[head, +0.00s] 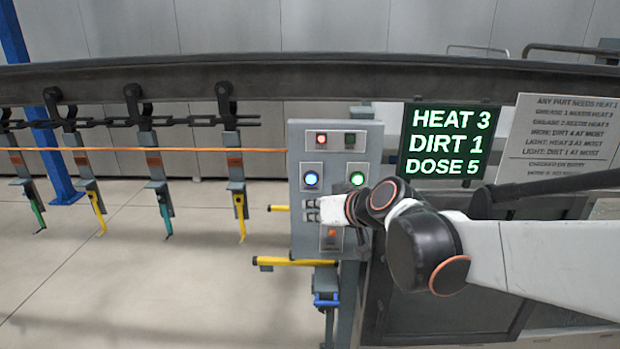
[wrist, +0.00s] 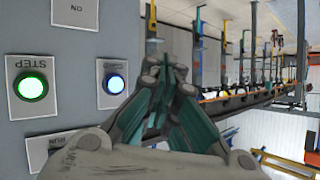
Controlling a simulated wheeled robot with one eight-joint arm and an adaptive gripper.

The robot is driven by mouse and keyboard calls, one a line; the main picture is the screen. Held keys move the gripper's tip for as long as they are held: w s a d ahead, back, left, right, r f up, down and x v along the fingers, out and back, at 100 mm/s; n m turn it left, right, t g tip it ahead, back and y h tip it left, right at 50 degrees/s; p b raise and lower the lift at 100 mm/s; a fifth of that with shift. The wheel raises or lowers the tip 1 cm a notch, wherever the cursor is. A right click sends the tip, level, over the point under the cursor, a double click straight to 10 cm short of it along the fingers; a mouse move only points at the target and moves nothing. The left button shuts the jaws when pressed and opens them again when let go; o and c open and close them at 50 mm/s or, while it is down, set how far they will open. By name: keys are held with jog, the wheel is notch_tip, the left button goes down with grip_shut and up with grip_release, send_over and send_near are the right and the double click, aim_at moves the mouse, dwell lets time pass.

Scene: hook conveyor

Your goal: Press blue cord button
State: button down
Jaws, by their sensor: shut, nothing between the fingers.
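My gripper (head: 312,210) is just below the blue button in the head view, in front of the panel. In the wrist view my gripper (wrist: 167,80) is shut and empty, its fingertips to the right of the blue button and apart from it. No contact with the button shows.
The green STEP button (head: 356,179) is right of the blue one. Red and dark green lamps (head: 321,139) sit above; an orange control (head: 331,233) sits below. Hooks (head: 237,170) hang from the conveyor at left. A screen (head: 447,142) reads HEAT 3, DIRT 1, DOSE 5.

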aim_at(311, 179)
jog(key=shift+w+d+b, duration=0.15)
jog(key=shift+w+b, duration=0.5)
jog(key=shift+w, duration=3.75)
jog(key=shift+w, duration=0.2)
jog(key=shift+w, duration=0.25)
jog(key=shift+w+b, duration=0.3)
jog(key=shift+w, duration=0.05)
jog(key=shift+s, duration=0.8)
jog(key=shift+s, duration=0.1)
